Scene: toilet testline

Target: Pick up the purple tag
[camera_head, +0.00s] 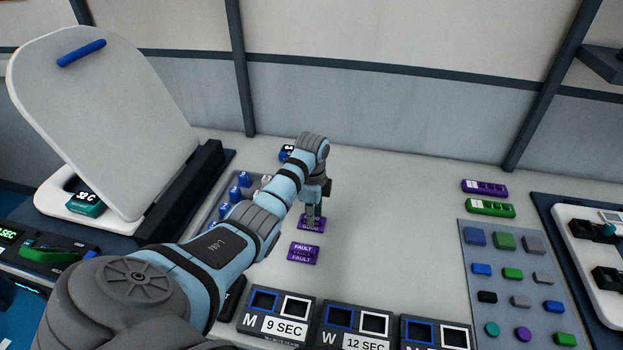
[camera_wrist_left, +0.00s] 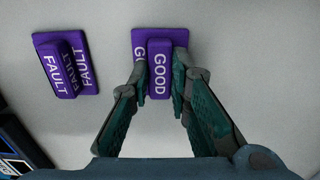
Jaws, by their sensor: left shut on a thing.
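Two purple tags lie on the pale bench top. One reads GOOD (camera_head: 311,226) and the other reads FAULT (camera_head: 303,254); the FAULT tag is closer to the front. My left gripper (camera_head: 313,214) points down at the GOOD tag, with its fingers on either side of the raised grip. In the left wrist view, the two fingertips (camera_wrist_left: 160,88) are closed on the raised part of the GOOD tag (camera_wrist_left: 160,60). The FAULT tag (camera_wrist_left: 67,66) lies to the left there, apart from the fingers. My right gripper is not in view.
Boxes marked 9 SEC (camera_head: 278,316) and 12 SEC (camera_head: 357,328) stand at the front. A blue-grey board (camera_head: 500,290) with coloured pieces lies to the right. A raised toilet lid (camera_head: 105,110) stands at the left. The bench right of the tags is clear.

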